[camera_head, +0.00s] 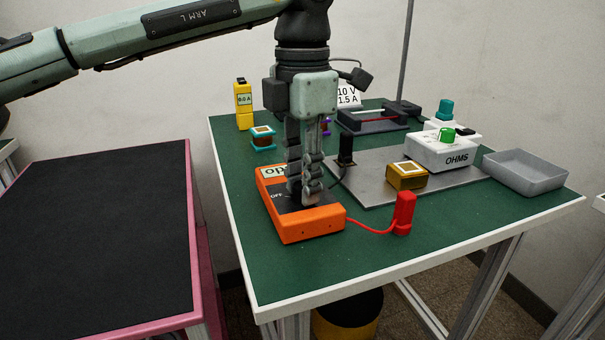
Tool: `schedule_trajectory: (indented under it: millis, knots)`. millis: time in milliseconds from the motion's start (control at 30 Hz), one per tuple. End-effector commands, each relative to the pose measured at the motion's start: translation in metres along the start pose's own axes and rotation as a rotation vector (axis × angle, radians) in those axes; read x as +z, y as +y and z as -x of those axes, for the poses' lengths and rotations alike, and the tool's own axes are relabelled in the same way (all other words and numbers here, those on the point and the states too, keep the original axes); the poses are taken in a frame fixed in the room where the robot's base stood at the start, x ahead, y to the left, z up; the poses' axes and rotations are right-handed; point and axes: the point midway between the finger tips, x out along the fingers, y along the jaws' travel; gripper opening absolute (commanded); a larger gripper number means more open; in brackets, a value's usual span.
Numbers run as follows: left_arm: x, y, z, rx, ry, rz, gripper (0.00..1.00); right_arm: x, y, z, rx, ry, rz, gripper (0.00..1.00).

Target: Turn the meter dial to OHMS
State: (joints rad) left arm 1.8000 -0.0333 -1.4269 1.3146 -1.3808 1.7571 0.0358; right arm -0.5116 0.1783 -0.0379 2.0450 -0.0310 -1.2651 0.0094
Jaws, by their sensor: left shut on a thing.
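The orange meter (312,226) lies on the green bench top near its front left corner. Its dark face shows the word OFF at the left and a white display at the back. My left gripper (305,196) points straight down over the middle of the meter's face. Its fingers are shut on the meter dial, which they hide almost fully, so its pointer cannot be read. A red probe (404,213) stands right of the meter on a red lead. My right gripper is not in view.
A grey metal plate (375,192) carries a black post (346,150) and a gold block (407,176). Behind are a white OHMS box (443,152) with a green knob and a grey tray (524,172). The front right bench is clear.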

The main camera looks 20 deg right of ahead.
Motion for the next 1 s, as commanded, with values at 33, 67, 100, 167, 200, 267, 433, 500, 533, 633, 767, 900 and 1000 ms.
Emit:
schedule_trajectory:
  millis: [33,67,100,167,200,267,433,500,533,633,767,900,1000]
  knots:
    - [-0.0002,0.0001,0.0009,0.000,0.000,-0.020,0.00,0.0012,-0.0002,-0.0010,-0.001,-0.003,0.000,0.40]
    - [-0.0002,0.0001,0.0009,0.000,0.000,-0.031,0.00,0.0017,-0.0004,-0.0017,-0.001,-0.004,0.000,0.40]
    - [-0.0002,0.0001,0.0008,0.000,0.000,-0.044,0.00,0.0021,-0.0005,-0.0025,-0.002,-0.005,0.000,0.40]
    - [-0.0002,0.0000,0.0007,0.000,0.000,-0.060,0.00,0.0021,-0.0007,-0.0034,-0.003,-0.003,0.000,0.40]
    - [-0.0002,0.0001,0.0006,-0.001,0.000,-0.069,0.00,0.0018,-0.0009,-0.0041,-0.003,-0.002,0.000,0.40]
    - [-0.0002,0.0000,0.0005,-0.001,0.000,-0.079,0.00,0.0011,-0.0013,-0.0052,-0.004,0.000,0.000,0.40]
    - [-0.0002,-0.0001,0.0003,-0.001,0.000,-0.091,0.00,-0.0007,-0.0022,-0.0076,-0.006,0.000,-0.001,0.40]
    - [-0.0002,-0.0001,0.0003,-0.001,0.000,-0.092,0.00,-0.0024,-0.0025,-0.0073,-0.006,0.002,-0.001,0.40]
    - [-0.0002,-0.0001,0.0003,-0.001,0.000,-0.092,0.00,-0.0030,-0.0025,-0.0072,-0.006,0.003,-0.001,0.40]
    - [-0.0001,-0.0001,0.0002,-0.001,0.000,-0.092,0.00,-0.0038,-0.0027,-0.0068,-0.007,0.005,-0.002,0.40]
    - [-0.0001,-0.0002,0.0002,-0.001,0.000,-0.091,0.28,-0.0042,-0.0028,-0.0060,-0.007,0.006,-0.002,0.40]
    - [-0.0001,-0.0002,0.0002,-0.001,0.000,-0.091,0.45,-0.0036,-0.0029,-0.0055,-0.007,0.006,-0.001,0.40]
    - [0.0000,-0.0001,0.0001,-0.001,0.000,-0.091,0.48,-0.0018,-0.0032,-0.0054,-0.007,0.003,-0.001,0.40]
